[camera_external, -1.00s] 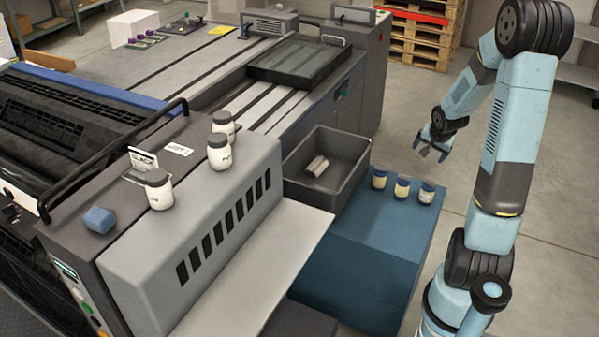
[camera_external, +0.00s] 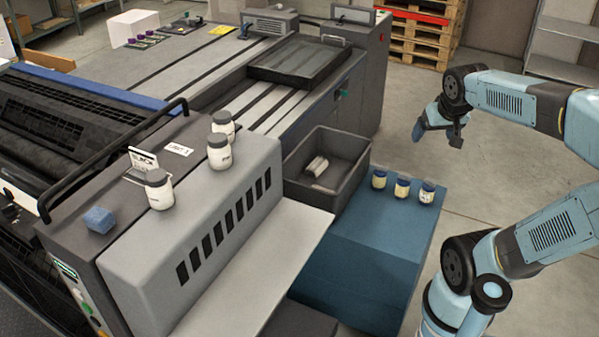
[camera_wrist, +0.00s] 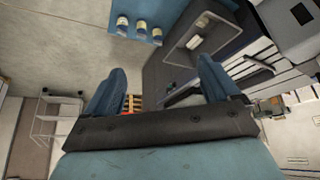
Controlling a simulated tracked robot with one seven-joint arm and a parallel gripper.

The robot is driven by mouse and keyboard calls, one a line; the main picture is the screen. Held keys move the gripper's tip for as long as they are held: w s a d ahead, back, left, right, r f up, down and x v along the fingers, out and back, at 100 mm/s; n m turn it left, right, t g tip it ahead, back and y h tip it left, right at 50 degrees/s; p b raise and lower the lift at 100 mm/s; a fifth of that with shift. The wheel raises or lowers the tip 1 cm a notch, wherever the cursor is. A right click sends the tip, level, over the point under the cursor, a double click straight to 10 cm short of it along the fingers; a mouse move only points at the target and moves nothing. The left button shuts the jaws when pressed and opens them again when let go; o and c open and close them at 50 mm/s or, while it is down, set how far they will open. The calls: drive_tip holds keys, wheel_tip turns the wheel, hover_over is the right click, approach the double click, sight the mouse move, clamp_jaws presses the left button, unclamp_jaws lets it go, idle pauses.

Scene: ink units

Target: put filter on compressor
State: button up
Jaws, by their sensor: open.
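A small whitish cylinder (camera_external: 316,166), possibly the filter, lies in the grey open bin (camera_external: 355,172). A pale object in the bin also shows in the wrist view (camera_wrist: 195,42). I cannot tell for certain which thing is the compressor; a grey vented housing (camera_external: 225,190) stands left of the bin. My gripper (camera_external: 437,134) is open and empty, raised in the air to the right of the bin and beyond the blue stand. Its two blue fingers are spread wide in the wrist view (camera_wrist: 163,82).
Three small jars with dark lids (camera_external: 402,188) stand on the blue stand (camera_external: 375,250). White jars (camera_external: 219,153) and a blue block (camera_external: 98,220) sit on the machine top. A black tray (camera_external: 300,62) lies farther back. Pallets (camera_external: 418,40) stand behind. Open floor lies around my gripper.

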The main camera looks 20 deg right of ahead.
drive_tip(key=shift+n+y, duration=0.5)
drive_tip(key=shift+n, duration=0.4)
drive_tip(key=s, duration=0.1)
drive_tip(key=s+a+r, duration=0.1)
drive_tip(key=s, duration=0.1)
drive_tip(key=s+a, duration=0.1)
drive_tip(key=s, duration=0.1)
drive_tip(key=shift+s+r, duration=0.1)
drive_tip(key=shift+r, duration=0.25)
